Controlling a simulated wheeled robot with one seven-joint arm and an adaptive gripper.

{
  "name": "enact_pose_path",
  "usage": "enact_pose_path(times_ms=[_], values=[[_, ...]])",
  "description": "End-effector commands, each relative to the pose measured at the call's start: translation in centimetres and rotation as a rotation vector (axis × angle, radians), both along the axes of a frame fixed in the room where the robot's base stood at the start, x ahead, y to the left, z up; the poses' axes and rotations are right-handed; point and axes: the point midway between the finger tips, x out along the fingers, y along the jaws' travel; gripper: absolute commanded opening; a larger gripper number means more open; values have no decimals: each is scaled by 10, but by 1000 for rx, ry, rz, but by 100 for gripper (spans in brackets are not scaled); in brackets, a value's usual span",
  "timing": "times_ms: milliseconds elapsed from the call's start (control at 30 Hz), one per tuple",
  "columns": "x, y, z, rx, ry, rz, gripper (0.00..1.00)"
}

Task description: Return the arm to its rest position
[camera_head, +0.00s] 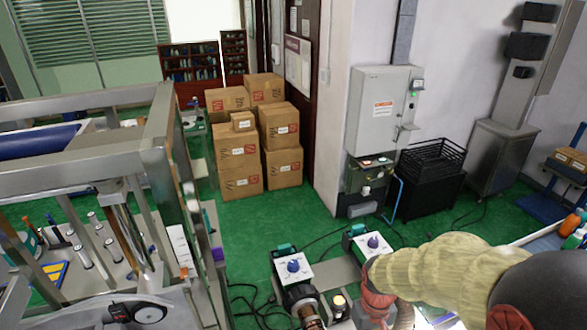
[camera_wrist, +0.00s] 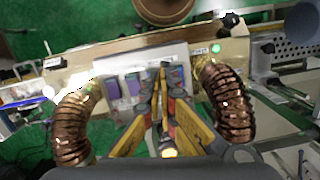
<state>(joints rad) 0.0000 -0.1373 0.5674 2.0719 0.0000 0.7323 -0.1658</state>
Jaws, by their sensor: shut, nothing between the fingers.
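In the wrist view my gripper (camera_wrist: 163,72) shows with its yellow and dark fingers drawn together. It is shut with nothing between the fingertips. The fingers point at a machine with a pale panel (camera_wrist: 190,52), where purple and blue blocks (camera_wrist: 130,84) show beside the fingers. I cannot tell whether the fingertips touch the panel or are apart from it. In the head view the gripper cannot be made out.
Copper ribbed hoses (camera_wrist: 72,125) and (camera_wrist: 235,105) flank my gripper closely. A metal machine frame (camera_head: 75,115) fills the head view's left. Stacked cartons (camera_head: 240,150), a grey cabinet (camera_head: 378,105) and a black crate (camera_head: 432,160) stand beyond. Green floor (camera_head: 235,225) is open between.

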Motion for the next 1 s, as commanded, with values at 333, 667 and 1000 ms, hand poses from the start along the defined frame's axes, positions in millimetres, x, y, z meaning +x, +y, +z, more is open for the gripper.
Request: enact_pose_path(times_ms=[333, 667, 1000], values=[[-34, 0, 16, -4, -119, -108, 0], [-64, 0, 12, 8, -282, -159, 0], [-85, 0, -5, 25, -477, -166, 0]])
